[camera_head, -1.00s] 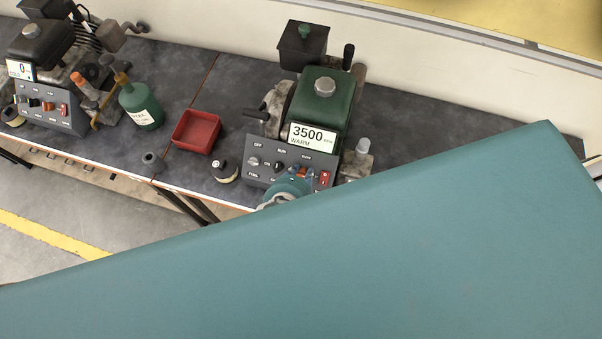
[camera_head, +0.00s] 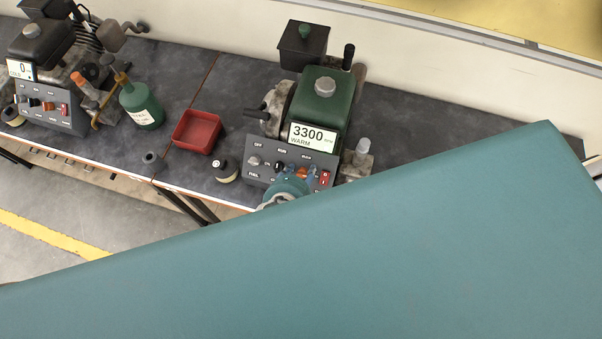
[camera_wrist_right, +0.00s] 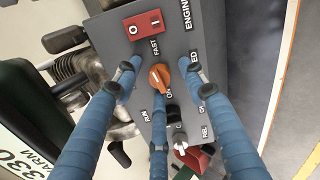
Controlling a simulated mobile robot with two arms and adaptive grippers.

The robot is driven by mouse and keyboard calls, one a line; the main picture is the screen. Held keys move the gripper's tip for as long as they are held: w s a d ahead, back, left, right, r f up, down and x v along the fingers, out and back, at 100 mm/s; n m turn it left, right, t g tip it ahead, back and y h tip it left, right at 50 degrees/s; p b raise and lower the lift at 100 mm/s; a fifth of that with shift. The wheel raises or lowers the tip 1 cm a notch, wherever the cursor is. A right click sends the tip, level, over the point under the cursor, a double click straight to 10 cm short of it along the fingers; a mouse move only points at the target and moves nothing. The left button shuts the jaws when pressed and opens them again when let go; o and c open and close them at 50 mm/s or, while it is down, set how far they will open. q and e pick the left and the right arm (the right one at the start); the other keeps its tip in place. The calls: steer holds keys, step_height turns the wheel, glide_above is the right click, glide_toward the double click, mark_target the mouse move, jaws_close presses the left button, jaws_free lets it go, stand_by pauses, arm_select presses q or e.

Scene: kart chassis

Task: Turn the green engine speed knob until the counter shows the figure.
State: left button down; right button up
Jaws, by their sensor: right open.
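The green engine (camera_head: 322,105) stands on the bench, with a grey control panel (camera_head: 262,172) on its front. Its counter (camera_head: 313,135) reads 3300, with WARM below. The orange speed knob (camera_wrist_right: 160,77) shows in the right wrist view beside the word FAST, its pointer turned at a slant. My right gripper (camera_wrist_right: 160,72) is open, its blue fingers spread around the knob. I cannot tell whether any finger touches it. In the head view the right gripper (camera_head: 296,174) is at the panel's lower right and partly hides the knob. My left gripper is out of view.
A red switch (camera_wrist_right: 144,25) sits near the knob on the panel. A large teal surface covers the lower right.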

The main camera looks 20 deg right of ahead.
steer(key=v, duration=1.2)
